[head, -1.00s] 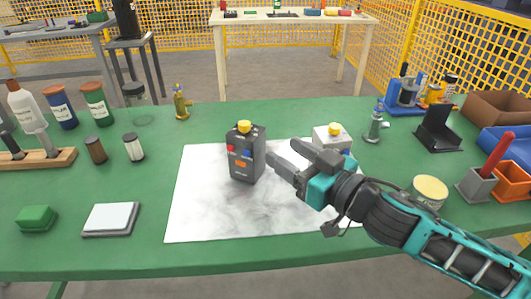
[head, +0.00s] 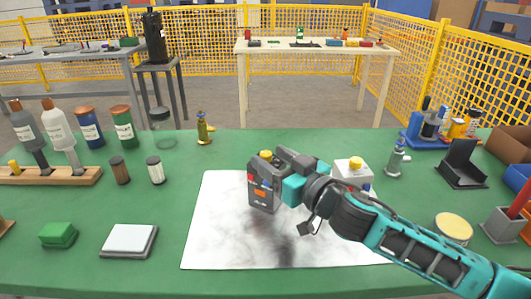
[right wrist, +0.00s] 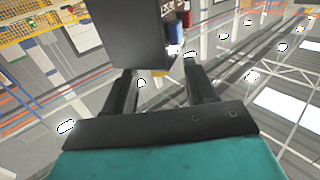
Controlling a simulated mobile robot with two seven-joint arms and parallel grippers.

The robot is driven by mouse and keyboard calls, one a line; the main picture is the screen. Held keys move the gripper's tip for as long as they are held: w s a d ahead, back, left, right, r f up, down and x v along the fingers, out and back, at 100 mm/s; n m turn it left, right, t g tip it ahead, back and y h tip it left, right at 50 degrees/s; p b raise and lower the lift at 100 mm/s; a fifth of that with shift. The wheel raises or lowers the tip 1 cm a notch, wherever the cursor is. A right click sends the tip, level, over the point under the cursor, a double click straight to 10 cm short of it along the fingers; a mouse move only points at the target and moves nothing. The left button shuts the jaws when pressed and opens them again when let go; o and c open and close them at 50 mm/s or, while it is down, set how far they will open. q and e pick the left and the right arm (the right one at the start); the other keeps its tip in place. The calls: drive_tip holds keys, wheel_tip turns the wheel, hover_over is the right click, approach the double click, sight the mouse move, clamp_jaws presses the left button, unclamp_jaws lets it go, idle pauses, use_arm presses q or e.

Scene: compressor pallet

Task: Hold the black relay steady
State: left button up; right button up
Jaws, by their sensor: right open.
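The black relay (head: 262,192) is a dark box with a yellow cap on top and red, blue and orange marks on its front. It stands on the white sheet, left of its middle. My right gripper (head: 283,162) is at the relay's upper right side and hides part of it. In the right wrist view the relay (right wrist: 133,35) fills the top, beyond and partly between the spread fingers (right wrist: 160,88). The fingers are open, and I cannot tell whether either touches it. My left gripper is out of view.
A white box with a yellow cap (head: 352,172) stands right of the relay, behind my right arm. A green block (head: 58,235) and a grey-white pad (head: 129,240) lie at left. A round tin (head: 453,229) is at right. The white sheet's (head: 215,235) front left is clear.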

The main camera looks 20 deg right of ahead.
drive_tip(key=x, duration=0.2)
drive_tip(key=shift+w+a, duration=0.15)
drive_tip(key=shift+w, duration=0.3)
drive_tip(key=shift+c, duration=0.3)
drive_tip(key=shift+c, duration=0.8)
clamp_jaws()
